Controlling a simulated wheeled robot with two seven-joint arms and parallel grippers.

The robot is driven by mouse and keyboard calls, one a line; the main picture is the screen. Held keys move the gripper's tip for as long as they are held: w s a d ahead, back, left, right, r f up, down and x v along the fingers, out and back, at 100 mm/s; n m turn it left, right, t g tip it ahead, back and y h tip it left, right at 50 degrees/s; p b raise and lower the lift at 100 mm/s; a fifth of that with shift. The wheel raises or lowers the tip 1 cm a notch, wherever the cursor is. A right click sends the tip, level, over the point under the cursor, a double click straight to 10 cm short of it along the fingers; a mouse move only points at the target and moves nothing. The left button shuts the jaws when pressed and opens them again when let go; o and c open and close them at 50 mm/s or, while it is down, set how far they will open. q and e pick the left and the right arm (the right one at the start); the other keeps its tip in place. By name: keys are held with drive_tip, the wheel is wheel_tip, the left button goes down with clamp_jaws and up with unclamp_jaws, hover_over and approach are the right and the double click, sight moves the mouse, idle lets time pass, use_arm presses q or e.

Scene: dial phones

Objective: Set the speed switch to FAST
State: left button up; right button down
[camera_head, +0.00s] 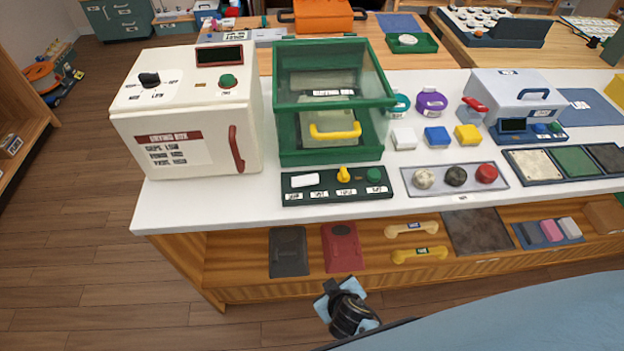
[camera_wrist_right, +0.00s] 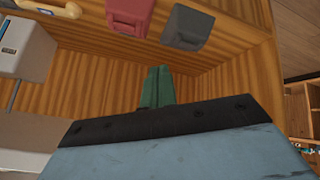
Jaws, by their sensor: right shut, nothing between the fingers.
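A dark green control panel (camera_head: 300,184) lies at the front of the white counter, before the green glass-fronted cabinet (camera_head: 285,130). It carries a white plate at its left, a yellow switch (camera_head: 343,174) in the middle and a round green button at its right. Small white labels run along its front; I cannot read them, nor tell which one the switch is set to. My right gripper (camera_head: 348,308) hangs in front of the counter, below and apart from the panel. In the right wrist view its green fingers (camera_wrist_right: 157,84) are together and empty. My left gripper is out of view.
A white box with a dial (camera_head: 187,142) stands left of the cabinet. A tray of round knobs (camera_head: 455,192) lies right of the panel. The shelf below the counter (camera_head: 250,292) holds dark and red plates and yellow handsets.

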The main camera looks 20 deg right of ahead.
drive_tip(key=w+a+r+m+t+h, duration=0.1)
drive_tip(key=w+r+m+t, duration=0.1)
drive_tip(key=r, duration=1.2)
drive_tip(key=w+a+r+m+t+h, duration=0.1)
drive_tip(key=w+r+t, duration=0.4)
drive_tip(key=r, duration=0.8)
drive_tip(key=shift+w+a+r+m+h, duration=0.4)
drive_tip(key=shift+w+m, duration=0.4)
drive_tip(key=shift+w, duration=0.05)
hover_over(312, 190)
drive_tip(key=shift+s+a+f, duration=0.1)
drive_tip(key=shift+a+f, duration=0.1)
drive_tip(key=shift+f, duration=0.4)
drive_tip(key=shift+a+f, duration=0.15)
drive_tip(key=shift+f, duration=0.4)
drive_tip(key=f, duration=0.2)
drive_tip(key=shift+d+f, duration=0.25)
drive_tip(key=shift+f, duration=0.1)
drive_tip(key=shift+d+f, duration=0.1)
drive_tip(key=shift+f, duration=0.65)
